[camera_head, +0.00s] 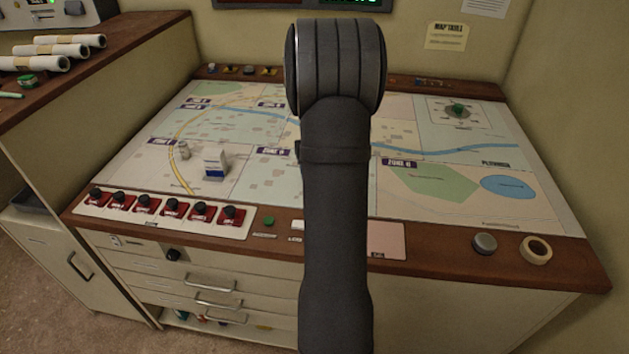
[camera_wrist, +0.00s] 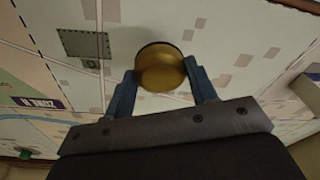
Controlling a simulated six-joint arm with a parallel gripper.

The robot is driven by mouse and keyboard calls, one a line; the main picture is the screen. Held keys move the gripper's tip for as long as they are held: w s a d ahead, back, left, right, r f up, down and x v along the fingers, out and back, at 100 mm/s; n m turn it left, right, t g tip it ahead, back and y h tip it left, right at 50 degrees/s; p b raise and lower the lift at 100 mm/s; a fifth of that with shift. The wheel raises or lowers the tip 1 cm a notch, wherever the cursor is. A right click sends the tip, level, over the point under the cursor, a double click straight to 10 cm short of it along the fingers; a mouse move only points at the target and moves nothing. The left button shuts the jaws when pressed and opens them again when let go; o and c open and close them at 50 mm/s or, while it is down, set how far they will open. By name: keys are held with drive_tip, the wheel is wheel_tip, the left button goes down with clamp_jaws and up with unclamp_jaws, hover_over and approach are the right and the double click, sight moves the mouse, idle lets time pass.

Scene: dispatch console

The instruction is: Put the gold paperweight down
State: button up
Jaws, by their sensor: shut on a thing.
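The gold paperweight (camera_wrist: 160,68) is a round, domed gold piece in the wrist view. My gripper (camera_wrist: 162,82) is shut on it, with one blue finger on each side. Map surface shows around and behind the paperweight. I cannot tell whether its underside touches the map. In the head view my own dark arm stands in front of the middle of the map table (camera_head: 440,243) and hides the gripper and the paperweight.
On the map stand a blue-and-white block (camera_head: 215,165) and a small pale figure (camera_head: 184,150). A green-topped piece (camera_head: 458,109) is at the back right. Several red-based switches (camera_head: 172,208) line the front left. A tape roll (camera_head: 536,250) and grey knob (camera_head: 485,243) are front right.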

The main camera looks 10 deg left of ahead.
drive_tip(key=shift+a+f, duration=0.15)
drive_tip(key=shift+f, duration=1.9)
drive_tip(key=shift+f, duration=0.1)
drive_tip(key=o, duration=1.4)
drive_tip(key=shift+o, duration=0.5)
drive_tip(key=r, duration=0.8)
drive_tip(key=s+r, duration=0.1)
drive_tip(key=r, duration=0.3)
drive_tip(key=shift+s+d+r, duration=0.1)
drive_tip(key=shift+d, duration=0.2)
